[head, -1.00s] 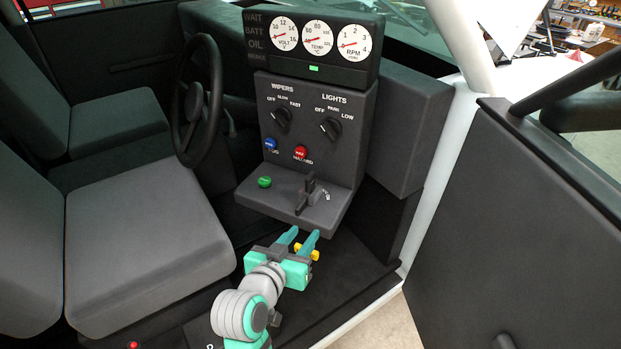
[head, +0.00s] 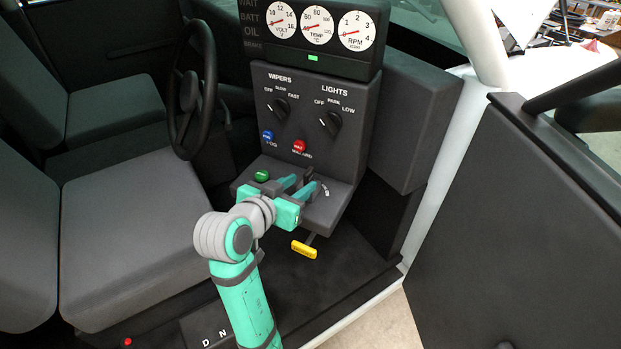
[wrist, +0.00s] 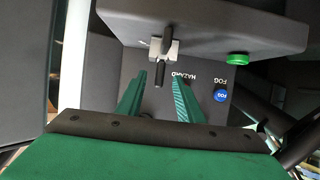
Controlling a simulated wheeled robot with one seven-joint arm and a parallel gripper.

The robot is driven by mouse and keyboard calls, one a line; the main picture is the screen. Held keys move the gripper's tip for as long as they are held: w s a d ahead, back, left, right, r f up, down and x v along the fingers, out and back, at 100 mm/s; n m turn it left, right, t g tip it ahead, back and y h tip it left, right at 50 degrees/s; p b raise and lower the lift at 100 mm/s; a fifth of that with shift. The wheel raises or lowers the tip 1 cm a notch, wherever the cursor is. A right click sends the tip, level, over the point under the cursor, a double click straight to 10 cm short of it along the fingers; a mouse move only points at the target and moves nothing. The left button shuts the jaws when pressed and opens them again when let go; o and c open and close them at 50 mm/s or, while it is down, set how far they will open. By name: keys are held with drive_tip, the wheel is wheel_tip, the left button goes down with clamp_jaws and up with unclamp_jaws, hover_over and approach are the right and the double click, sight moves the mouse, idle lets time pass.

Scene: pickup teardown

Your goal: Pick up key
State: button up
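The key appears as a dark upright piece (head: 309,174) on the ledge of the dash panel, partly hidden by my gripper in the head view. In the wrist view the black key (wrist: 160,75) sticks out from a grey holder (wrist: 164,48). My gripper (head: 304,183) is open, with teal fingers reaching over the ledge. In the wrist view my gripper (wrist: 160,82) has one finger on each side of the key in the picture. Clear gaps show on both sides; whether the key lies fully between the fingertips in depth is unclear.
A green button (head: 262,176) sits left on the ledge. Red (head: 299,146) and blue (head: 267,135) buttons and two knobs are above. A yellow handle (head: 304,249) hangs below. The steering wheel (head: 194,92) is left, the open door (head: 520,220) right.

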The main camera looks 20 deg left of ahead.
sight(305, 179)
drive_tip(key=shift+r+x, duration=0.15)
drive_tip(key=shift+x, duration=1.25)
drive_tip(key=shift+r+x, duration=0.2)
drive_tip(key=shift+x, duration=1.2)
drive_tip(key=shift+w, duration=0.15)
clamp_jaws()
